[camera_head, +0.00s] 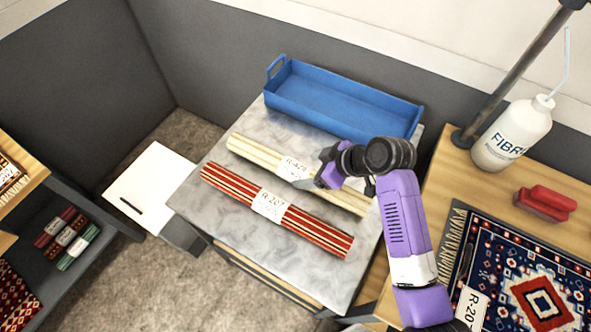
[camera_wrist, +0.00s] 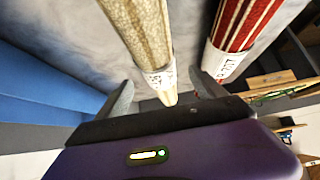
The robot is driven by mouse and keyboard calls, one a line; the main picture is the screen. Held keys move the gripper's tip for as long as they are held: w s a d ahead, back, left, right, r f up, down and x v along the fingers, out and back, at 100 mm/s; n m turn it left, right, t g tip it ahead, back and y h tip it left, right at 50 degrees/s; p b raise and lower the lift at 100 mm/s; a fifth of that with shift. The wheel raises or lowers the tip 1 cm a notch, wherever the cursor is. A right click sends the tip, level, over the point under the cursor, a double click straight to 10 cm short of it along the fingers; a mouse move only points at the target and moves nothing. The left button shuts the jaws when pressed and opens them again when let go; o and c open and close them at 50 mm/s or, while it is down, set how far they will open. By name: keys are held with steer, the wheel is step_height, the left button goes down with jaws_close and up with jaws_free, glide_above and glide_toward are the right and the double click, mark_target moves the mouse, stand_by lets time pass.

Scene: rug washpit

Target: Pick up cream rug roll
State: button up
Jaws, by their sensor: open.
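The cream rug roll (camera_head: 256,153) lies on the grey marble-look table top in the head view, with a white paper band reading about R-428 near its middle. My gripper (camera_head: 304,183) is over the right part of this roll, close to its band. In the wrist view the cream rug roll (camera_wrist: 142,32) runs down between the two open fingers of my gripper (camera_wrist: 161,90). The fingers appear apart from it, one on each side. I cannot tell how far they reach down. My wrist hides part of the roll in the head view.
A red striped rug roll (camera_head: 320,229) banded R-207 lies beside the cream one, near my right finger in the wrist view. A blue tray (camera_head: 340,104) stands behind. A wooden table at right holds a white bottle (camera_head: 514,135), a red brush (camera_head: 545,202) and a patterned rug (camera_head: 520,262).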

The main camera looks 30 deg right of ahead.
mark_target(296, 172)
steer(key=shift+p+x, duration=0.65)
steer(key=shift+x, duration=2.85)
steer(key=shift+d, duration=0.15)
steer(key=shift+w+r, duration=0.1)
jaws_close()
